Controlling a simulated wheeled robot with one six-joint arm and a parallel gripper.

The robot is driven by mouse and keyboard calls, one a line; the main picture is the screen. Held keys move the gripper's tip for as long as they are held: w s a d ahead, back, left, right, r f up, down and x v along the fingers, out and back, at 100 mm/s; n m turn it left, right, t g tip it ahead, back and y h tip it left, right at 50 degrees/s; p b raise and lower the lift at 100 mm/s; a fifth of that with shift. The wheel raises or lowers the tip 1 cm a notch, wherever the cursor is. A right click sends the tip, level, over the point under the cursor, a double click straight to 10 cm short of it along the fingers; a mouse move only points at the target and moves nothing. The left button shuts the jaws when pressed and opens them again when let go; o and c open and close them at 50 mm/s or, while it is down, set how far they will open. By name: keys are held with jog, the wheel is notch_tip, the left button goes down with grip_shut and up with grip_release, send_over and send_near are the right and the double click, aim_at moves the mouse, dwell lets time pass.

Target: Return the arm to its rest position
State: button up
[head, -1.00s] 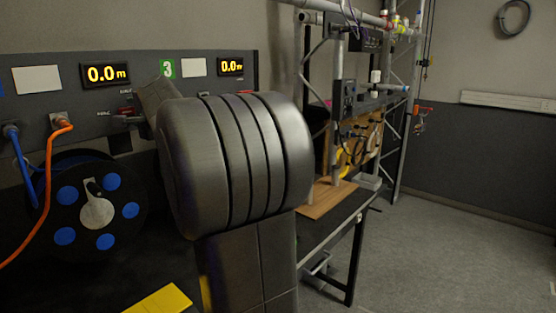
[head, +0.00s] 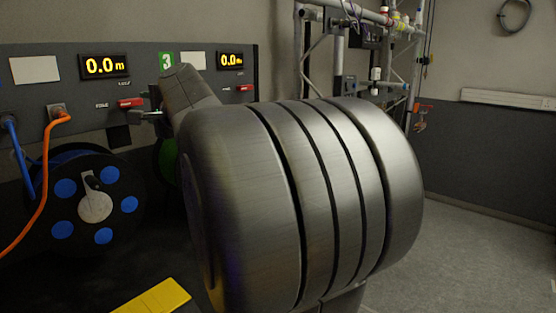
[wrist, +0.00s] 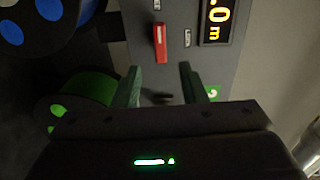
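My gripper (wrist: 160,76) is open in the wrist view, with its two greenish fingers apart and nothing held between them. It faces the grey panel (wrist: 182,75), with a red switch (wrist: 160,43) just beyond the fingertips; I cannot tell the exact distance. In the head view, my gripper (head: 150,117) shows small and dark in front of the panel (head: 30,95), partly hidden behind my arm (head: 300,200). My large grey arm joint fills the middle of that view.
A black reel with blue spots (head: 95,206) and an orange cable (head: 45,185) are at left. A green reel (wrist: 85,95) is left of my gripper in the wrist view. A metal truss (head: 330,45) stands behind my arm. Open floor (head: 470,260) lies at right.

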aim_at(134, 103)
jog(key=v, duration=0.5)
jog(key=p+x, duration=0.2)
jog(key=x, duration=1.1)
jog(key=shift+w+a+r, duration=0.15)
jog(key=shift+w+a, duration=0.1)
jog(key=shift+w+a+r+m+p, duration=0.15)
jog(key=shift+m+p, duration=0.15)
jog(key=shift+p, duration=0.4)
jog(key=shift+m+p, duration=0.45)
jog(key=shift+m, duration=0.05)
jog(key=shift+m+p, duration=0.85)
jog(key=shift+m, duration=0.15)
jog(key=m+p, duration=0.3)
jog(key=shift+m, duration=0.4)
jog(key=shift+f+m+p, duration=0.2)
jog(key=shift+m+p, duration=0.45)
jog(key=shift+m, duration=0.25)
